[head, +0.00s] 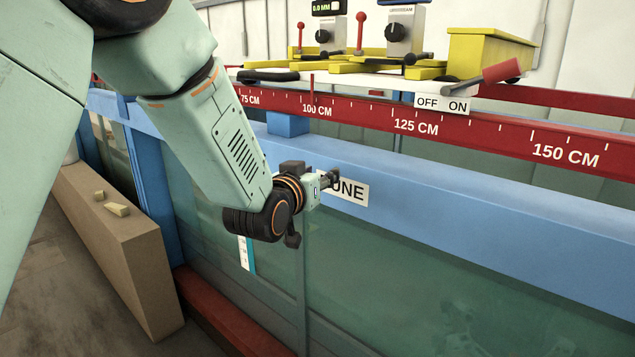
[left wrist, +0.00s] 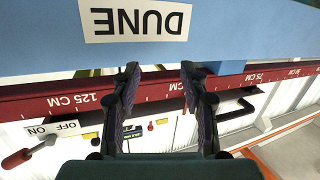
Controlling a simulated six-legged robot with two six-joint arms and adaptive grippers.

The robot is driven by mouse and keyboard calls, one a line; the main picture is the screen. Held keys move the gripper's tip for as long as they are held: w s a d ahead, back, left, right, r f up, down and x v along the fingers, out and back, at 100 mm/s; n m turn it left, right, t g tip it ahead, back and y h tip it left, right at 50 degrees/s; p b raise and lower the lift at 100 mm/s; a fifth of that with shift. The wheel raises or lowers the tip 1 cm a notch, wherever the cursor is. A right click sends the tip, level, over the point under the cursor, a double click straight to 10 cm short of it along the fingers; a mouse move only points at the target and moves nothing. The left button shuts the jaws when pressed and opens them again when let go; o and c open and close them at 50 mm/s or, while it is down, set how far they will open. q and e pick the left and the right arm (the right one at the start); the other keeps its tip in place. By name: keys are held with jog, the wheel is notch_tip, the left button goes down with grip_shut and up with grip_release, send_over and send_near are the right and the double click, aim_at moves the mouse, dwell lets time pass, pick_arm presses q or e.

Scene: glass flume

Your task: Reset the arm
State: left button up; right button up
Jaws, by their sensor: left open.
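My left arm (head: 215,135) comes in from the upper left in the head view. Its gripper (head: 332,180) is in front of the flume's blue rail (head: 450,220), beside the white DUNE label (head: 350,191), and hides part of that label. In the left wrist view the two dark fingers of the left gripper (left wrist: 160,80) stand apart with nothing between them. The DUNE label (left wrist: 137,20) appears upside down there, beyond the fingertips. My right gripper is in neither view.
A red rail (head: 480,132) with a centimetre scale runs behind the blue rail. Above it are a yellow carriage (head: 400,70) with control boxes and a red-handled OFF/ON lever (head: 500,71). A tan box (head: 125,250) stands at the left. The flume's glass (head: 400,290) is below.

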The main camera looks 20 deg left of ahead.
pick_arm(q)
jog(key=shift+w+d+f, duration=0.1)
jog(key=shift+f, duration=0.35)
jog(key=shift+s+r, duration=0.1)
jog(key=shift+s, duration=0.1)
jog(key=s+f+g+b, duration=0.3)
jog(key=s+f, duration=0.3)
jog(key=f, duration=0.5)
jog(key=s+f+g+b, duration=0.25)
jog(key=s+f, duration=0.25)
jog(key=f, duration=0.6)
jog(key=s+f+g+b, duration=0.25)
jog(key=s+f, duration=0.35)
jog(key=f, duration=0.5)
jog(key=s+f+g+b, duration=0.8)
jog(key=s+f+b, duration=0.3)
jog(key=s+f, duration=1.5)
jog(key=shift+s+g, duration=0.3)
jog(key=shift+s, duration=0.95)
jog(key=shift+f, duration=0.1)
